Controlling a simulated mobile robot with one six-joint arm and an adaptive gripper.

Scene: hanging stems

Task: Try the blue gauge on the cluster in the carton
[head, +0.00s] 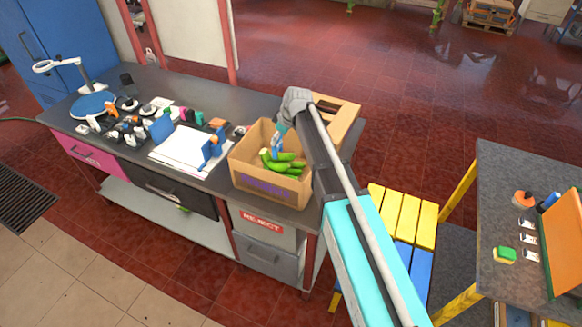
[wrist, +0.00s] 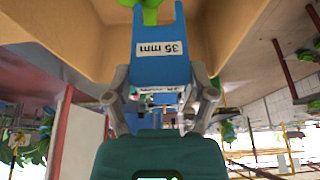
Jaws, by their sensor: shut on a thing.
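The carton (head: 266,190) stands open on the grey workbench. A cluster of green fruit (head: 283,162) lies inside it. The blue gauge (wrist: 163,68), labelled 35 mm, is held between the fingers of my gripper (wrist: 163,100) in the wrist view. Its far end is at a green fruit of the cluster (wrist: 150,10); I cannot tell whether they touch. In the head view my gripper (head: 278,136) reaches down into the carton with the blue gauge (head: 276,146) just above or at the cluster. My wrist hides part of the carton's far side.
A second carton (head: 345,112) stands behind my arm. Left of the carton, a white paper stack (head: 183,150) with blue upright pieces lies on the workbench (head: 205,100). Several small tools crowd the bench's left part. A yellow and blue slatted stool (head: 405,215) stands to the right.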

